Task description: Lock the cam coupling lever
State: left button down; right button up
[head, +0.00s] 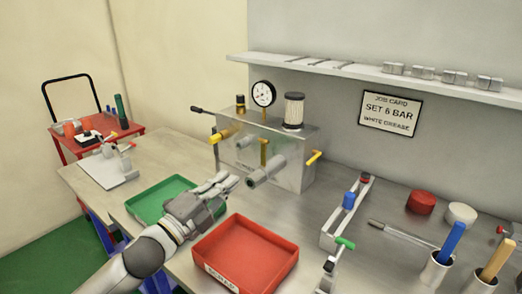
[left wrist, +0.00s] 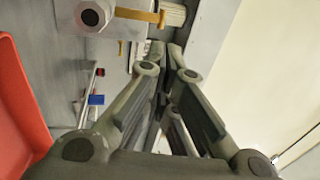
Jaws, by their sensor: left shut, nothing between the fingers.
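A grey metal pneumatic box (head: 292,143) stands at the back of the bench. A grey cylindrical coupling (head: 265,170) sticks out of its front. Yellow levers show on the box: one at the left (head: 224,134), one upright in the middle (head: 264,152) and one at the right (head: 314,157). I cannot tell which is the cam lever. My left gripper (head: 232,181) is shut and empty, just left of the coupling in the head view. In the left wrist view, the gripper (left wrist: 163,48) has a round coupling end (left wrist: 90,14) and a yellow lever (left wrist: 140,16) to its left. My right gripper is out of view.
A red tray (head: 245,255) and a green tray (head: 160,200) flank my left forearm. A gauge (head: 263,93) and a clear filter (head: 293,111) top the box. A rail with a blue block (head: 349,200) lies right, with clear bench between it and the box.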

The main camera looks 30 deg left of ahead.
aim_at(267, 143)
pick_arm(q)
jog(key=p+x, duration=0.2)
jog(key=x, duration=1)
jog(key=shift+w+r+p, duration=0.1)
jog(key=shift+r+p, duration=0.05)
jog(key=shift+p, duration=0.25)
jog(key=shift+x, duration=0.85)
jog(key=shift+d+p, duration=0.1)
jog(key=shift+p, duration=0.25)
